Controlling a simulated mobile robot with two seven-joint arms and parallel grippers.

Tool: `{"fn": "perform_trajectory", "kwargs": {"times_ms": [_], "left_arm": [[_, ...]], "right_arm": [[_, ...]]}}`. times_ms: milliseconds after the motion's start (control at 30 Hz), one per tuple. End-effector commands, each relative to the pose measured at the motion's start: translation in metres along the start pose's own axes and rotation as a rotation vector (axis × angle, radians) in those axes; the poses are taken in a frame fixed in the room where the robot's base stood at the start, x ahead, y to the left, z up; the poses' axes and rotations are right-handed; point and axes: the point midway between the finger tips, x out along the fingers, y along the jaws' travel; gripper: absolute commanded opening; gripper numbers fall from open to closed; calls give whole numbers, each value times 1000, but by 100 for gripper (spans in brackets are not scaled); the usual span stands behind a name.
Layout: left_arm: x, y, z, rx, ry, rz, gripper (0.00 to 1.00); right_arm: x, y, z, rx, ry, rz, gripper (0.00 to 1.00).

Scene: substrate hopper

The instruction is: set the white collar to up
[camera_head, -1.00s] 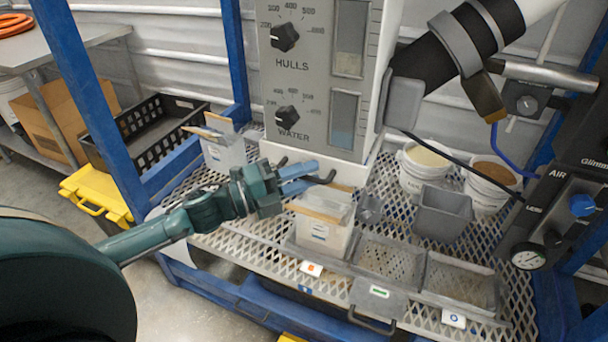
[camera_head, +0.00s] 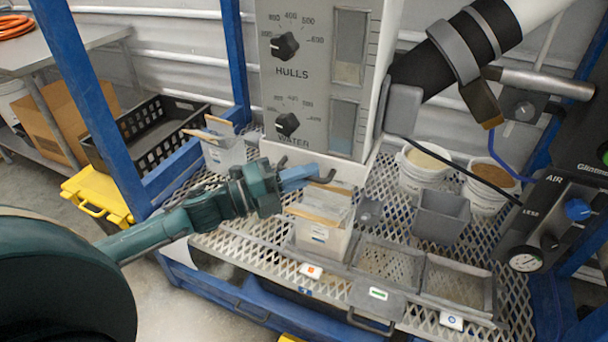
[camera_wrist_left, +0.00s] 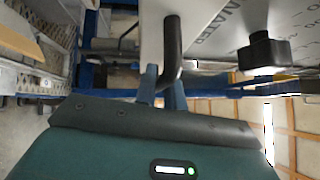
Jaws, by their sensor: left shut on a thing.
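The white collar (camera_head: 343,171) is the pale band around the foot of the grey hopper column in the head view. Two black hooked handles stick out from its front. My left gripper (camera_head: 298,177) is at the right-hand handle (camera_head: 325,177), its blue fingers together and shut on it. In the left wrist view the fingers (camera_wrist_left: 163,88) meet at the lower end of the black bent handle (camera_wrist_left: 173,48), in front of the white collar face (camera_wrist_left: 151,32). The exact contact is partly hidden. My right gripper is not in view.
A clear bin with cardboard pieces (camera_head: 322,234) stands just below the gripper on the mesh shelf (camera_head: 240,245). A grey cup (camera_head: 442,218) and two white buckets stand to the right. Blue frame posts (camera_head: 90,95) rise at left. The dials (camera_head: 287,124) sit above the collar.

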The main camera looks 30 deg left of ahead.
Motion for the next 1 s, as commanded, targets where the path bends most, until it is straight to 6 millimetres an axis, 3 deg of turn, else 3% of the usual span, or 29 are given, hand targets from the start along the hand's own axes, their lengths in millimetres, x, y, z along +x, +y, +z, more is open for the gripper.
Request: {"fn": "perform_trajectory", "kwargs": {"times_ms": [33,100,400,433,700,1000], "left_arm": [[3,-19,3,7,1,-8,0],[4,-26,4,7,1,-9,0],[4,-28,5,9,0,-14,0],[4,-28,5,10,0,-15,12],[4,-26,5,8,0,-11,33],[0,-23,4,4,-1,-6,33]], "right_arm": [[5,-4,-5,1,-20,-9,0],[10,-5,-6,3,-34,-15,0],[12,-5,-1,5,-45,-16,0],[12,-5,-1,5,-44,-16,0],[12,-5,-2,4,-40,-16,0],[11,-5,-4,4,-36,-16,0]]}}
